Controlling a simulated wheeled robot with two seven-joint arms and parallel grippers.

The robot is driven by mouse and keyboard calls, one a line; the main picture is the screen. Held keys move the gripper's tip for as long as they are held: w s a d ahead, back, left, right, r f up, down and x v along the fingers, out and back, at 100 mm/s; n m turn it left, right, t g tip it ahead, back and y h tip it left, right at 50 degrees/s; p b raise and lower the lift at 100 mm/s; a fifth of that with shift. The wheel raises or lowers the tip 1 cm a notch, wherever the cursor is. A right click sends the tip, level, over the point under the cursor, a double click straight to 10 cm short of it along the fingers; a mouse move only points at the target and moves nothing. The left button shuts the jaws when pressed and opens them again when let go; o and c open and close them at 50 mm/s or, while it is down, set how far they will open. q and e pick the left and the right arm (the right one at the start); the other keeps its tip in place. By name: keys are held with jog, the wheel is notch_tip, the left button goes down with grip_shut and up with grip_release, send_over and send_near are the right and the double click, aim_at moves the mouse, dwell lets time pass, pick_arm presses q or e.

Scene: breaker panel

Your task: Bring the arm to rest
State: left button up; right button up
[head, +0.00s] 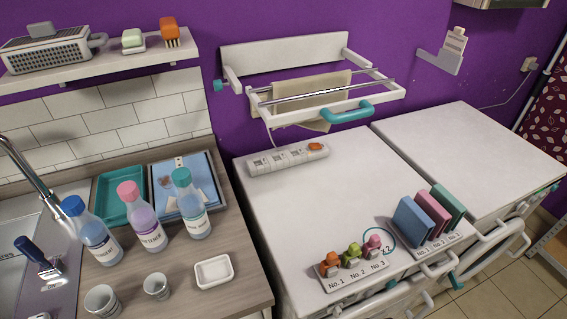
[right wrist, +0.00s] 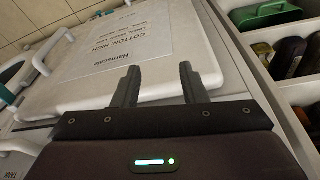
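My right gripper (right wrist: 157,82) shows in the right wrist view. Its two dark fingers stand apart with nothing between them. Beyond the fingers is a white panel (right wrist: 98,88) with a printed label (right wrist: 140,38) reading "COTTON HIGH" in part. I cannot tell whether the fingers touch the panel. Neither gripper shows in the head view, and my left gripper is in no view.
The head view shows white appliance tops (head: 330,200) with a power strip (head: 288,159), small coloured figures on a numbered strip (head: 352,276) and coloured blocks (head: 428,215). Bottles (head: 146,222) and cups stand on the wooden counter (head: 215,242). A compartmented shelf (right wrist: 262,65) is right in the wrist view.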

jog(key=s+d+f, duration=0.1)
jog(key=s+f, duration=0.3)
jog(key=f, duration=0.4)
jog(key=s+f, duration=0.3)
jog(key=f, duration=0.5)
jog(key=s+d+f+g, duration=0.1)
jog(key=s+d+f, duration=0.2)
jog(key=s+f, duration=0.8)
jog(key=s, duration=0.4)
jog(key=shift+s+f+g+b, duration=0.25)
jog(key=shift+g+b, duration=0.05)
jog(key=shift+b, duration=0.05)
